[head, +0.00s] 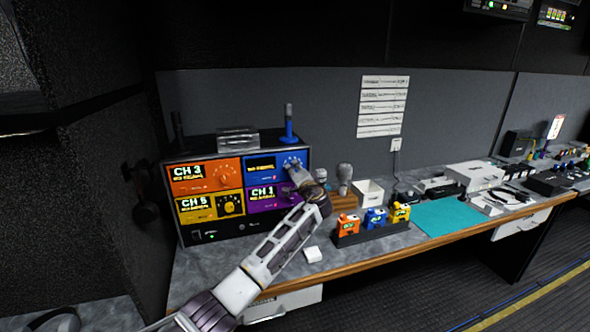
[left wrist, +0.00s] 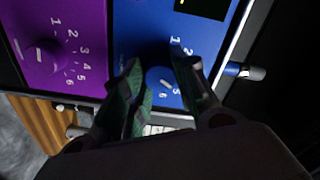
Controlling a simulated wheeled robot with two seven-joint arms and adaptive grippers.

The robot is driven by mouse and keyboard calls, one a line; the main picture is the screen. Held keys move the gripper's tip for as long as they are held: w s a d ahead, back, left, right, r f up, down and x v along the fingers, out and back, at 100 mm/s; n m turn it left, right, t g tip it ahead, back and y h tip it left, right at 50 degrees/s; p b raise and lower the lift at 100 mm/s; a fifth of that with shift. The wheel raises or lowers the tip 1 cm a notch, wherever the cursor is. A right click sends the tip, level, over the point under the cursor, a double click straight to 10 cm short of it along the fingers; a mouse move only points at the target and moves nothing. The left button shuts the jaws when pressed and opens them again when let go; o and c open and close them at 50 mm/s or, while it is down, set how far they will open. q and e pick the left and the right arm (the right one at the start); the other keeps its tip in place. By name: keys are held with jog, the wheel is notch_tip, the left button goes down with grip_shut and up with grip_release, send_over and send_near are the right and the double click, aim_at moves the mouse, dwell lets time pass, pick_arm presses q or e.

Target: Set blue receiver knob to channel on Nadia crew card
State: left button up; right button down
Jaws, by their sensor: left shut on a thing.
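The blue receiver (head: 254,175) is the upper right panel of the rack. Its knob (left wrist: 160,80) shows in the left wrist view between my fingers, with a pale pointer line and numbers around it. The blue display shows small yellow text that I cannot read. White paper strips (head: 383,105) hang on the wall; their writing is too small to read, so I cannot pick out Nadia's card. My right gripper is not in view.
Orange (head: 202,176), yellow (head: 211,206) and purple (head: 268,196) receivers sit around the blue one, reading CH 3, CH 5 and CH 1. Orange, blue and yellow packs stand in a dark holder (head: 372,234). A teal mat (head: 448,220) lies to the right.

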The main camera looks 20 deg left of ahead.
pick_arm(q)
jog(key=m+p, duration=0.1)
jog(key=m, duration=0.1)
jog(key=shift+r+m, duration=0.1)
jog(key=shift+m, duration=0.2)
jog(key=shift+m+p, duration=0.5)
jog(key=shift+p, duration=0.05)
jog(key=shift+m+p, duration=0.6)
jog(key=shift+m, duration=0.3)
jog(key=m+p, duration=0.1)
jog(key=m, duration=0.1)
jog(key=shift+m+p, duration=0.3)
jog(key=shift+p, duration=0.1)
jog(key=shift+m, duration=0.4)
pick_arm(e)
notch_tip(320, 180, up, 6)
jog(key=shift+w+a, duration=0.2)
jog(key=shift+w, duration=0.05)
pick_arm(q)
jog(key=shift+f, duration=0.2)
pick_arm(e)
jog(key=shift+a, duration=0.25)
pick_arm(q)
jog(key=o, duration=1)
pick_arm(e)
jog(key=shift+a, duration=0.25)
